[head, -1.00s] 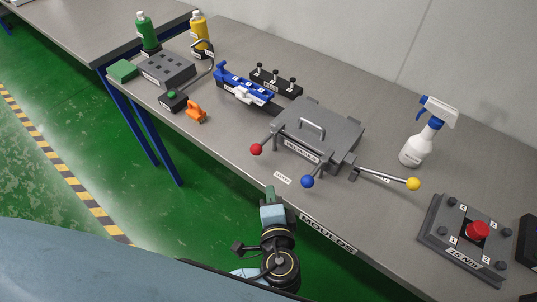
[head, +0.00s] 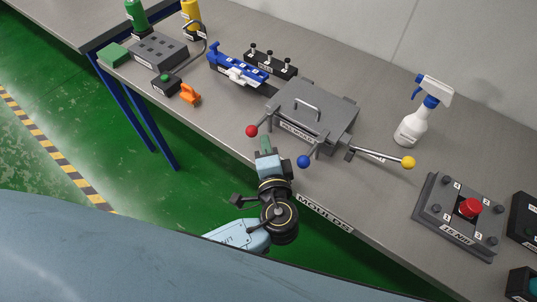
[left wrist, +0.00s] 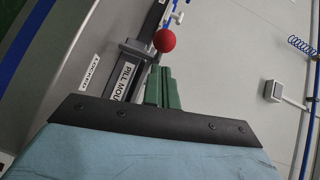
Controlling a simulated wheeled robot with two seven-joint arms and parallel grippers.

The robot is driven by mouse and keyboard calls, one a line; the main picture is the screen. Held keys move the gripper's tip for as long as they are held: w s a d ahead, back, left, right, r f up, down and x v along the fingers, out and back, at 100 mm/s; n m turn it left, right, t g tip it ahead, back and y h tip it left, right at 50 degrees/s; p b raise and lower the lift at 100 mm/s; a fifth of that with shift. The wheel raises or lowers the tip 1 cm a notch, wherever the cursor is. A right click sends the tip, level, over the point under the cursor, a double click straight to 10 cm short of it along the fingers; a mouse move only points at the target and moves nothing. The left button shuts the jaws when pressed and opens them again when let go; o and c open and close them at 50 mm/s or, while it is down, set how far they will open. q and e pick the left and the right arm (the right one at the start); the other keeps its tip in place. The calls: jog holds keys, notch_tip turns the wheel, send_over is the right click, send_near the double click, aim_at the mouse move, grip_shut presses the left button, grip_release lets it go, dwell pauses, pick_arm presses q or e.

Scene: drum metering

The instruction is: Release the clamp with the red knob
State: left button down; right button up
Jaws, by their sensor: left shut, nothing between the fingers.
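The red knob (head: 251,131) is a ball on a short lever at the left front corner of the grey mould (head: 318,105). It also shows in the left wrist view (left wrist: 165,41), just beyond my fingertips. My left gripper (head: 265,143) is shut and empty, its green fingers just right of and nearer than the red knob; I cannot tell if they touch. A blue knob (head: 303,161) is on a lever at the front, and a yellow knob (head: 408,162) ends a long metal lever on the right. My right gripper is not in view.
A spray bottle (head: 414,117) stands right of the mould, and a plate with a red button (head: 470,208) lies nearer right. A blue fixture (head: 235,65) and an orange part (head: 189,95) are to the left.

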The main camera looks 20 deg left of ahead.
aim_at(264, 119)
pick_arm(q)
jog(key=shift+x, duration=1.95)
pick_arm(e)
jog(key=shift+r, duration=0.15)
